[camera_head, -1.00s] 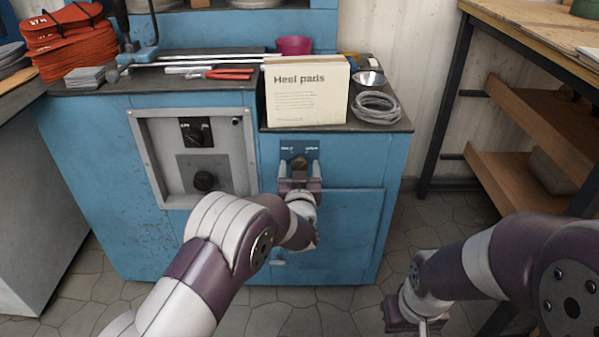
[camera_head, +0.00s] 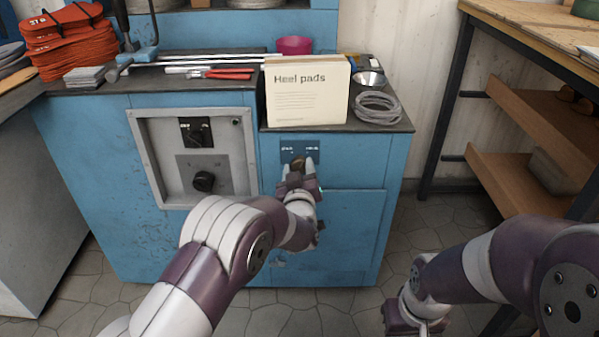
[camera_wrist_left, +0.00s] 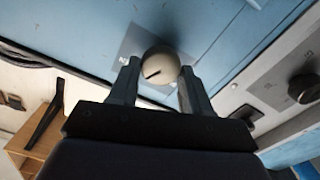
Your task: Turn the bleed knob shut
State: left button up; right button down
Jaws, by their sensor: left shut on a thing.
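The bleed knob (camera_head: 299,162) sits on a small blue label plate (camera_head: 289,152) on the cabinet front, below the top's right part. It looks brownish in the head view. In the left wrist view the knob (camera_wrist_left: 158,68) is a round pale cap with a dark line, tilted in the picture. My left gripper (camera_head: 299,171) is shut on the knob, one finger on each side; the fingers (camera_wrist_left: 156,85) also show in the wrist view. The plate's lettering is too small to read. My right gripper (camera_head: 412,325) hangs low at the right, away from the cabinet; its fingertips are unclear.
A grey-framed panel (camera_head: 138,130) with two black knobs is left of my left gripper. A Heel pads box (camera_head: 307,95) and a grey coil (camera_head: 377,107) stand on the top above. A wooden shelf unit (camera_head: 510,110) stands at the right.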

pick_arm(q)
jog(key=n, duration=0.1)
jog(key=n+b, duration=0.1)
jog(key=n, duration=0.1)
jog(key=shift+f+n, duration=0.2)
jog(key=shift+n, duration=0.1)
jog(key=n+b, duration=0.2)
jog(key=n, duration=0.1)
jog(key=shift+a+f+n, duration=0.1)
jog(key=shift+n, duration=0.2)
jog(key=n+b, duration=0.2)
jog(key=n, duration=0.1)
jog(key=shift+n+b, duration=1.35)
jog(key=shift+n, duration=0.45)
